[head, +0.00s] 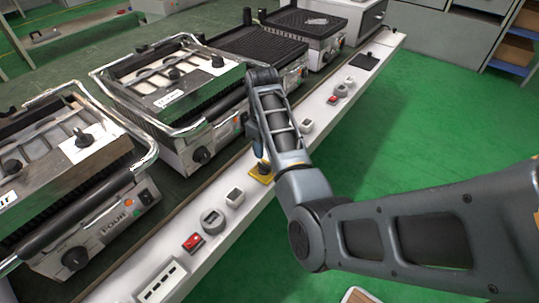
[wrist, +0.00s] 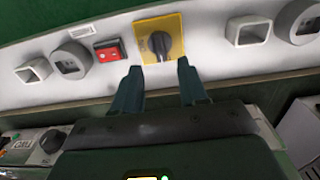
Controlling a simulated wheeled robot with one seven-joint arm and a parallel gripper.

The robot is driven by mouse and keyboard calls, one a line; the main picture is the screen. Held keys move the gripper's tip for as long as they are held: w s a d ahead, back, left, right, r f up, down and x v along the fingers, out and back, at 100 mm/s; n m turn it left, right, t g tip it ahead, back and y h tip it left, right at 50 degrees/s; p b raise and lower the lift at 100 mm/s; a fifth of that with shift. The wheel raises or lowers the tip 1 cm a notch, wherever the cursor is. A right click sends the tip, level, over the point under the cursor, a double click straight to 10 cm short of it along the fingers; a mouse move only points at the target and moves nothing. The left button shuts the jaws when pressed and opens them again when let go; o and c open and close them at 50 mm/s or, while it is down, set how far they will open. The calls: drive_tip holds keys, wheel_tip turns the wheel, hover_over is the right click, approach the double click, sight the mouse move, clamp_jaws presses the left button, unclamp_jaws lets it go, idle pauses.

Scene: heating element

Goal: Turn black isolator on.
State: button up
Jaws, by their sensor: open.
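The black isolator (wrist: 160,44) is a dark rotary knob on a square yellow plate (wrist: 147,27), mounted on the white panel. Its ridge runs roughly up and down in the wrist view. In the head view, the yellow plate (head: 260,179) shows beside my forearm, with the dark knob (head: 264,167) on it. My gripper (wrist: 159,67) is open and empty. Its two fingertips point toward the isolator, one on each side of the knob's line, and look a little short of it. In the head view the gripper is mostly hidden by my arm.
The white panel (head: 140,272) carries red switches (head: 193,242), round sockets (head: 213,221) and square sockets (head: 235,197). Contact grills (head: 170,85) line the bench behind it. Green floor (head: 430,110) is open on the right.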

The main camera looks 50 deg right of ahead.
sight(264, 164)
drive_tip(key=shift+f+b, duration=0.45)
drive_tip(key=shift+f, duration=3.4)
clamp_jaws()
